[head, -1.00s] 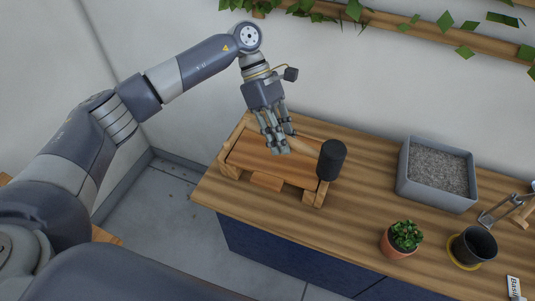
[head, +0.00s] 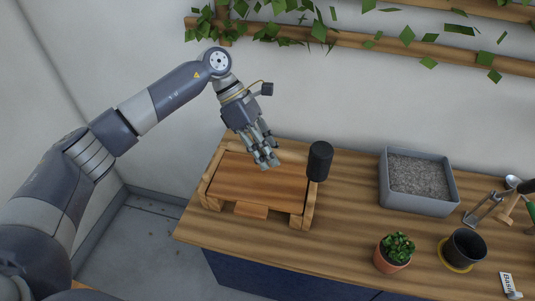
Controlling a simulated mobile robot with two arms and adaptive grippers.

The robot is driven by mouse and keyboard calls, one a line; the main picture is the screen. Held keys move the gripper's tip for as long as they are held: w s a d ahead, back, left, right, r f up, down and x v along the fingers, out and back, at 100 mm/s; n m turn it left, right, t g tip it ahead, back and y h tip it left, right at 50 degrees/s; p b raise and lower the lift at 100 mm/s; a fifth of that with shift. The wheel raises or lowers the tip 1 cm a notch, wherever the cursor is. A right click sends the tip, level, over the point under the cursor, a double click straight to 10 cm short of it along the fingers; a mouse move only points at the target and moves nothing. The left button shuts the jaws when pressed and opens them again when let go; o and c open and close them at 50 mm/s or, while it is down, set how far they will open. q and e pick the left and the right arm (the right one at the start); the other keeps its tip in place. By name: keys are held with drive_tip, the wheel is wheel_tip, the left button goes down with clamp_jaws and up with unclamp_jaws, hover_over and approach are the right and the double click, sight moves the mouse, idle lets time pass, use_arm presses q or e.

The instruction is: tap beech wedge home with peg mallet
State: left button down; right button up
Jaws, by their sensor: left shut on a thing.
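My left gripper (head: 265,158) is shut on the handle of the peg mallet, over the back part of a wooden frame. The mallet's dark cylindrical head (head: 320,161) stands out to the right of the fingers, near the frame's right rail. Most of the handle is hidden by the fingers or hard to tell from the bench. The mallet head is apart from the wedge. My right gripper is not in view.
The wooden bench (head: 345,220) has free room right of the frame. Farther right are a grey gravel tray (head: 418,207), a potted plant (head: 394,251), a dark pot (head: 465,248) and hand tools. Leafy shelves run along the wall above.

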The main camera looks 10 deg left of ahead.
use_arm(q)
wheel_tip(320, 180, down, 7)
drive_tip(key=b, duration=0.5)
drive_tip(key=shift+r+b, duration=0.1)
drive_tip(key=shift+b, duration=0.25)
wheel_tip(320, 180, up, 5)
drive_tip(key=shift+r+p, duration=0.2)
drive_tip(key=shift+p, duration=0.95)
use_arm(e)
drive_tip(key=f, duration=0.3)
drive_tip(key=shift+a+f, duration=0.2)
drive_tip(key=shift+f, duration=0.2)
